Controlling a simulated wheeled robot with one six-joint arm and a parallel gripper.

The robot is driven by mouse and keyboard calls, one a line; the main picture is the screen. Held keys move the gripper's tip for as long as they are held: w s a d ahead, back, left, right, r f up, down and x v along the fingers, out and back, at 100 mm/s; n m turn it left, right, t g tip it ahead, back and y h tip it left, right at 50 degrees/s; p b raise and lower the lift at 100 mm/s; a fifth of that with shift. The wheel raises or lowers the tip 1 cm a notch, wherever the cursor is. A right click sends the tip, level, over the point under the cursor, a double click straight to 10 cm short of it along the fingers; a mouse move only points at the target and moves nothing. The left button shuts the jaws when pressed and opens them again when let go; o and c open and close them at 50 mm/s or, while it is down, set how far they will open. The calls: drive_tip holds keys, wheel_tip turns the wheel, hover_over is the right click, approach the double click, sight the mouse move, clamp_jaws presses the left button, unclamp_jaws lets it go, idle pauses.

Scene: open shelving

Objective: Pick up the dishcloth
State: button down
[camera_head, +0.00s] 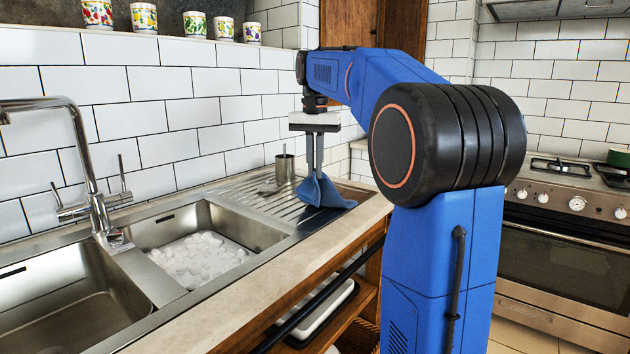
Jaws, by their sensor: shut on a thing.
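The dishcloth (324,192) is a blue-grey cloth on the right end of the steel drainboard, by the counter edge. It is bunched up, its top raised to a point and its lower part spread near or on the surface. My gripper (315,172) points down from above, with its two long fingers shut on the top of the cloth. I cannot tell whether the cloth's lower edge still touches the drainboard.
A metal cup (285,167) stands just left of the cloth. A tall faucet (88,165) rises by the double sink (205,222), whose right basin holds pale items. Patterned cups (144,18) line the ledge above. A stove (560,235) stands at right.

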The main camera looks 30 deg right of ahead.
drive_tip(key=shift+r, duration=0.1)
wheel_tip(320, 180, up, 9)
idle(0.6)
